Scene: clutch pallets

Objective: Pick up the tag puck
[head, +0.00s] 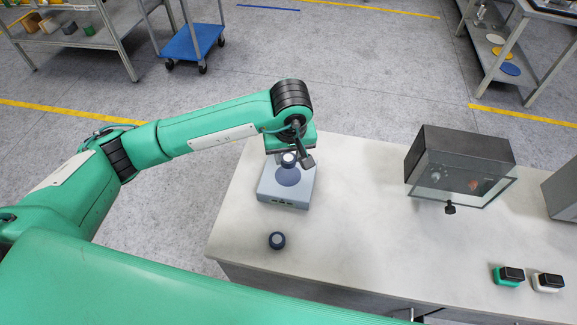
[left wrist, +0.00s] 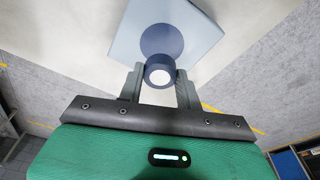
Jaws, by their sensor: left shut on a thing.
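A dark blue puck with a white top (head: 288,158) is held between the fingers of my left gripper (head: 292,156). It also shows in the left wrist view (left wrist: 160,72), with one finger on each side. The gripper is shut on it, over a pale grey-blue device (head: 284,201) with a round dark blue pad (head: 288,177). Whether the puck touches the pad is hard to tell. My right gripper is not in view.
The pale table (head: 345,225) is clear between the device and a dark box with a glass front (head: 461,165). Two small blocks, green (head: 507,276) and white (head: 547,282), with black tops lie at the front right. A blue cart (head: 192,42) stands on the floor behind.

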